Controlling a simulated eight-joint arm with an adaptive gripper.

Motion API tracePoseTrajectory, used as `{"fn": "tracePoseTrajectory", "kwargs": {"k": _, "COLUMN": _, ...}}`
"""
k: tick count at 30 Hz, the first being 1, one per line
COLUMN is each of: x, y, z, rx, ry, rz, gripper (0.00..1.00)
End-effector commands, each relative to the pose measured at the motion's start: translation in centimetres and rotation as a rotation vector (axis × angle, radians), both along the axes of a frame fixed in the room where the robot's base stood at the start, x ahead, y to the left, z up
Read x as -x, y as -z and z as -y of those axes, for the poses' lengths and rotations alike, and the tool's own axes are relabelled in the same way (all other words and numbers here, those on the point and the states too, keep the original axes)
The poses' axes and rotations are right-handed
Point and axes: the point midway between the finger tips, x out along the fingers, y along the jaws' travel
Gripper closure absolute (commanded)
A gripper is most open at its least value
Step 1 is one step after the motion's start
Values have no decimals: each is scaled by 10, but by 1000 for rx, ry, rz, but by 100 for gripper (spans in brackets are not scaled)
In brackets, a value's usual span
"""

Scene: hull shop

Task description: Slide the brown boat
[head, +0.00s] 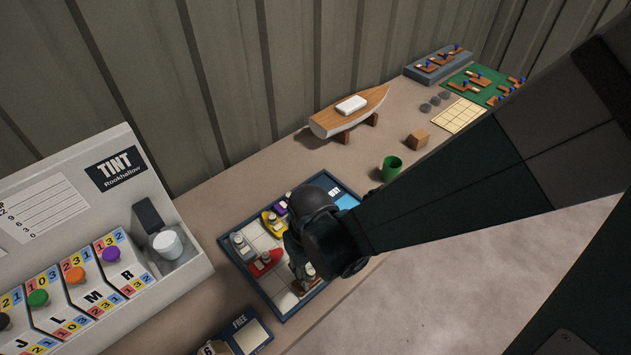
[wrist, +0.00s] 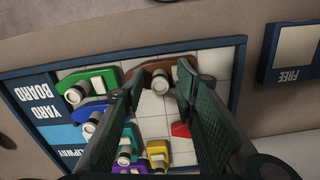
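The brown boat (wrist: 150,67), with a pale round funnel (wrist: 160,81), sits on the yard board near the board's edge, at the top middle of the wrist view. My gripper (wrist: 160,72) is open, one finger at each side of the boat, with the funnel between the fingertips. I cannot tell whether the fingers touch it. The yard board (head: 230,262) is a blue-framed tray with pale square tiles and a blue slipway end. In the head view my gripper (head: 304,275) hangs low over the board and hides much of it.
A green boat (wrist: 92,84), blue boat (wrist: 98,108), purple boat (wrist: 130,135), yellow boat (wrist: 158,150) and red boat (wrist: 181,129) share the board. A FREE sign box (wrist: 292,50) stands beside it. A tint dispenser (head: 190,285), green cup (head: 391,168) and model hull (head: 345,118) stand around.

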Motion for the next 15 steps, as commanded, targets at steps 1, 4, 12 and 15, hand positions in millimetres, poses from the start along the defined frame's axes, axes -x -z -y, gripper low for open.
{"fn": "tracePoseTrajectory", "kwargs": {"k": 1, "x": 0, "y": 1, "z": 0, "rx": 0, "ry": 0, "rz": 0, "gripper": 71}}
{"fn": "tracePoseTrajectory", "kwargs": {"k": 4, "x": 0, "y": 1, "z": 0, "rx": 0, "ry": 0, "rz": 0, "gripper": 71}}
{"fn": "tracePoseTrajectory", "kwargs": {"k": 12, "x": 0, "y": 1, "z": 0, "rx": 0, "ry": 0, "rz": 0, "gripper": 83}}
{"fn": "tracePoseTrajectory", "kwargs": {"k": 15, "x": 0, "y": 1, "z": 0, "rx": 0, "ry": 0, "rz": 0, "gripper": 96}}
